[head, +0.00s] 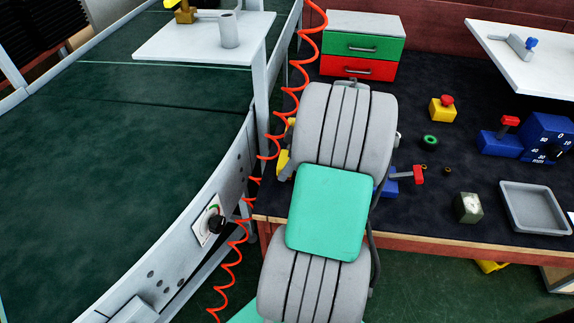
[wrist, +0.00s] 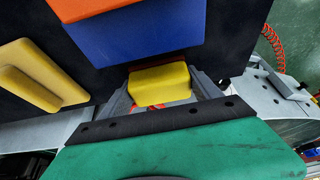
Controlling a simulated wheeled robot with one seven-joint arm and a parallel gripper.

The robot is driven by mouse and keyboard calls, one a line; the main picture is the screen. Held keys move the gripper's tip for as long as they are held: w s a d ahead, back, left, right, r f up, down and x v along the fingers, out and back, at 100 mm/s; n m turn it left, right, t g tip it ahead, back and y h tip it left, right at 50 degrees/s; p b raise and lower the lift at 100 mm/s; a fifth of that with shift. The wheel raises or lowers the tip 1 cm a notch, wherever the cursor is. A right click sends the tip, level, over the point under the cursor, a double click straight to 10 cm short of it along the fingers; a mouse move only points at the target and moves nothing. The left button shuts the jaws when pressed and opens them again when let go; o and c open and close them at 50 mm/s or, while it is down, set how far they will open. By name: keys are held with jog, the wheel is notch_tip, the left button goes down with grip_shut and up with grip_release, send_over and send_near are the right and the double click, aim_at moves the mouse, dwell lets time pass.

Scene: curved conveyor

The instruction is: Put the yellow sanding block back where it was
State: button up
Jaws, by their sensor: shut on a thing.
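My gripper (wrist: 162,98) is shut on the yellow sanding block (wrist: 160,84), seen in the wrist view. The block lies between the two grey fingers, close to a large blue object (wrist: 140,35) with an orange-red part. I cannot tell whether the block touches the surface below it. In the head view my own arm hides the gripper and the block.
A dark bench (head: 430,190) carries a drawer unit (head: 362,45), a yellow box with a red button (head: 443,108), blue devices and a grey tray (head: 534,208). A yellow object (wrist: 28,76) lies left in the wrist view. A red coiled hose (head: 290,95) hangs beside the conveyor (head: 130,150).

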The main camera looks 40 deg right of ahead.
jog(key=shift+f, duration=0.5)
jog(key=shift+f, duration=0.1)
jog(key=o, duration=1.3)
